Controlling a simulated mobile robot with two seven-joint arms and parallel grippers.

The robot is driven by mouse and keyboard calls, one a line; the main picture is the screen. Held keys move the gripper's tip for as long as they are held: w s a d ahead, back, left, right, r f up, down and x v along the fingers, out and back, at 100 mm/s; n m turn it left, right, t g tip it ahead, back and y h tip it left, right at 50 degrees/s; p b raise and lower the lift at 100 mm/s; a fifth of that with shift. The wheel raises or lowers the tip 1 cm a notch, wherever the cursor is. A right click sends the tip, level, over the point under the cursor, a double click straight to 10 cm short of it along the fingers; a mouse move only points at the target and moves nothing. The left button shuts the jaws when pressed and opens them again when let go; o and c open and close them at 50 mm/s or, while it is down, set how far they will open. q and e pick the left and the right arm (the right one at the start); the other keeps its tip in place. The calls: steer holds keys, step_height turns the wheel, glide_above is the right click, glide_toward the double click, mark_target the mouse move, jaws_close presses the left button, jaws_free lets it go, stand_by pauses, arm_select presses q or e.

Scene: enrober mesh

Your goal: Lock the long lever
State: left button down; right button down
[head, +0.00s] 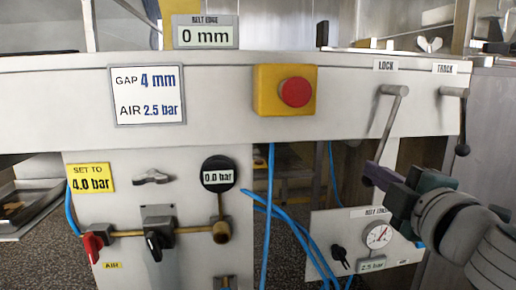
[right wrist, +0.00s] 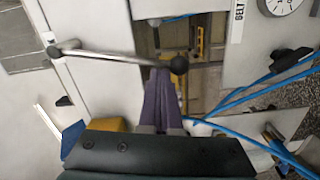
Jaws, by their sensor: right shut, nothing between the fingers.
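The long lever (head: 388,125) hangs from its pivot under the LOCK label (head: 385,65), slanting down and slightly left. In the right wrist view the lever (right wrist: 110,55) runs across the top to a black ball knob. My right gripper (head: 370,172) has purple fingers and is shut and empty. It is by the lever's lower end; the right wrist view shows its fingertips (right wrist: 163,72) close beside the knob. I cannot tell whether they touch. In the head view the gripper hides the knob. My left gripper is not in view.
A second lever (head: 464,120) with a black knob hangs under the TRACK label to the right. A red stop button (head: 294,92) on a yellow box is left of the levers. Below are a belt tension panel (head: 335,225), blue hoses (head: 268,190) and an air panel (head: 140,205).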

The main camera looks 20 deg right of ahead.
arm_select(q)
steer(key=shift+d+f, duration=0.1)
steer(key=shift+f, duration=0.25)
arm_select(e)
steer(key=shift+s+d+f+n, duration=0.1)
steer(key=shift+s+d+n, duration=0.05)
steer(key=shift+d+n, duration=0.35)
steer(key=shift+s+d+f+n, duration=0.1)
steer(key=shift+d+f+n, duration=0.05)
steer(key=shift+d+n, duration=0.4)
steer(key=shift+s+d+f+n, duration=0.15)
steer(key=shift+d+n, duration=0.2)
steer(key=shift+d, duration=0.25)
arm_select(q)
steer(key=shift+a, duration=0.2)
